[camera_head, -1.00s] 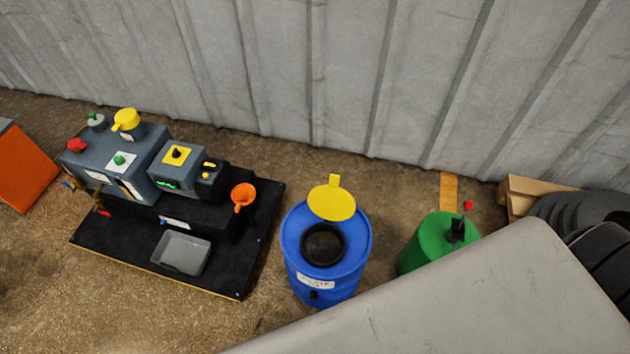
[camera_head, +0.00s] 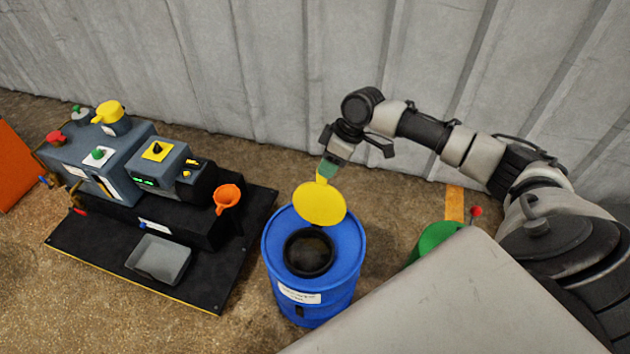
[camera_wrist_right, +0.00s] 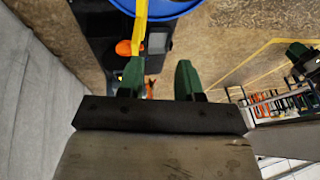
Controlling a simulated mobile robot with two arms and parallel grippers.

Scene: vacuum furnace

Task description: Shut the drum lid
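The blue drum (camera_head: 340,270) stands on the floor with its round dark opening (camera_head: 310,252) uncovered. Its yellow lid (camera_head: 319,204) is open, raised at the drum's back edge, with its tab (camera_head: 322,178) pointing up and away. My right gripper (camera_head: 327,169) is at the tab, behind the lid. In the right wrist view its green fingers (camera_wrist_right: 159,80) are apart with nothing between them. There the yellow tab (camera_wrist_right: 139,38) lies by the left finger; whether they touch I cannot tell. The drum's blue rim (camera_wrist_right: 172,11) shows at the top. My left gripper is out of view.
A black board (camera_head: 95,262) with grey machine boxes, an orange funnel (camera_head: 228,196) and a grey tray (camera_head: 159,259) lies left of the drum. A green container (camera_head: 432,240) stands to its right. A grey corrugated wall (camera_head: 270,70) runs behind.

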